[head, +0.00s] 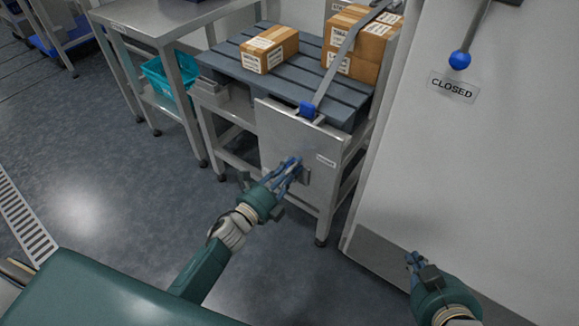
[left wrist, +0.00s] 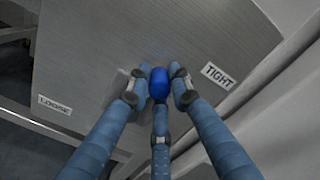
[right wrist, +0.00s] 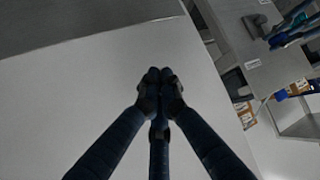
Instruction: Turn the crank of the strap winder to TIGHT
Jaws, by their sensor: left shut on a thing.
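The strap winder's grey plate (head: 280,130) is fixed to the end of a steel stand. My left gripper (head: 297,165) is at the plate, its fingers shut around the blue crank knob (left wrist: 158,82). In the left wrist view the knob sits between the fingertips, nearer the TIGHT label (left wrist: 219,76) than the LOOSE label (left wrist: 55,104). The crank's arm is mostly hidden by the fingers. My right gripper (head: 412,259) is low at the right, away from the winder. In the right wrist view its fingertips (right wrist: 160,82) are together and empty.
A grey strap (head: 345,55) runs from a blue fitting (head: 307,109) up over the slatted deck (head: 245,65), which carries cardboard boxes (head: 268,48). A large pale cabinet (head: 450,160) labelled CLOSED stands close on the right. A steel table (head: 150,20) stands left; floor in front is clear.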

